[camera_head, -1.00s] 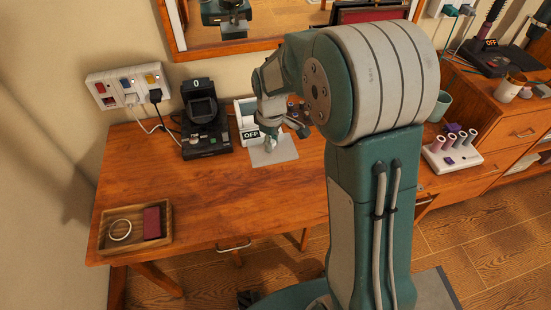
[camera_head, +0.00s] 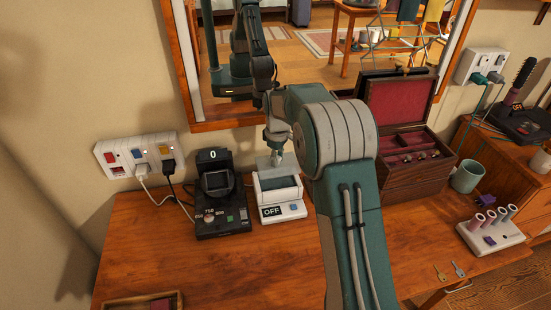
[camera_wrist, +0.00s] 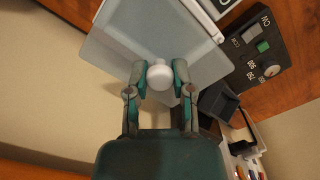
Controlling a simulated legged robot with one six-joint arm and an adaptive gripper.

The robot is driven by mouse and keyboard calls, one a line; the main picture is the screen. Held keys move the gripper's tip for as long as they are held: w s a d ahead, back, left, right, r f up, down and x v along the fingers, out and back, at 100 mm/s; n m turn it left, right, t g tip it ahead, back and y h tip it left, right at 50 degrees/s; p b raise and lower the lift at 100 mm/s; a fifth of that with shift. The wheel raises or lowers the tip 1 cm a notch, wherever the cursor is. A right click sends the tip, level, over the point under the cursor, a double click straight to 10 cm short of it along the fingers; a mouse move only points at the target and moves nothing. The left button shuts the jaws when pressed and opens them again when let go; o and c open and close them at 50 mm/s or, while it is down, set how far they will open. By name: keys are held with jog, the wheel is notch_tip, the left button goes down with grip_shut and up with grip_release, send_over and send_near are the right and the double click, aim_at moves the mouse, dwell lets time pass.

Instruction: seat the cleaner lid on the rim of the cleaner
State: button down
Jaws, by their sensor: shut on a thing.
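The cleaner (camera_head: 283,211) is a small white box with an open basin and an OFF display, standing on the desk near the wall. Its white edge also shows at the top of the wrist view (camera_wrist: 203,14). The cleaner lid (camera_wrist: 112,48) is a translucent grey plate with a white knob (camera_wrist: 159,74). My gripper (camera_wrist: 159,80) is shut on that knob. In the head view my gripper (camera_head: 276,148) is above the back of the cleaner, with the lid partly hidden below it. I cannot tell whether the lid touches the rim.
A black device (camera_head: 217,212) with a dial stands close to the cleaner's left. A power strip (camera_head: 140,155) with cables is on the wall behind. An open jewellery box (camera_head: 408,150) is to the right, beyond my arm. The desk front (camera_head: 250,265) is clear.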

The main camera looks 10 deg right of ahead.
aim_at(277, 168)
notch_tip(277, 168, down, 2)
jog(key=shift+f, duration=0.25)
jog(key=shift+a+f, duration=0.2)
jog(key=shift+f, duration=0.65)
jog(key=shift+d, duration=0.15)
jog(key=shift+f, duration=0.65)
dwell(2.0)
jog(key=shift+c, duration=2)
grip_release()
